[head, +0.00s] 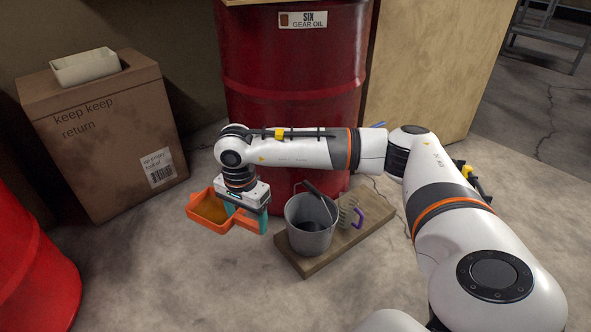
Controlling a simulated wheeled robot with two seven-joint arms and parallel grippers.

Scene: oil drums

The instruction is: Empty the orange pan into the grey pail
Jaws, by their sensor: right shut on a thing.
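The orange pan (197,211) is left of the grey pail, in front of the red drum, with yellowish-brown contents showing inside. My right gripper (248,222) points down with its teal fingers at the pan's right side, shut on the pan. The fingers hide part of that side. I cannot tell whether the pan touches the floor. The grey pail (310,241) stands upright on a wooden board (290,263), just right of the gripper. A dark-handled tool (318,196) leans in the pail, and its inside looks dark. My left gripper is not in view.
A red drum (290,75) labelled gear oil stands behind the pail. A cardboard box (110,140) with a cream tray (85,67) stands at left. Another red drum (35,265) is at lower left. The front floor is clear.

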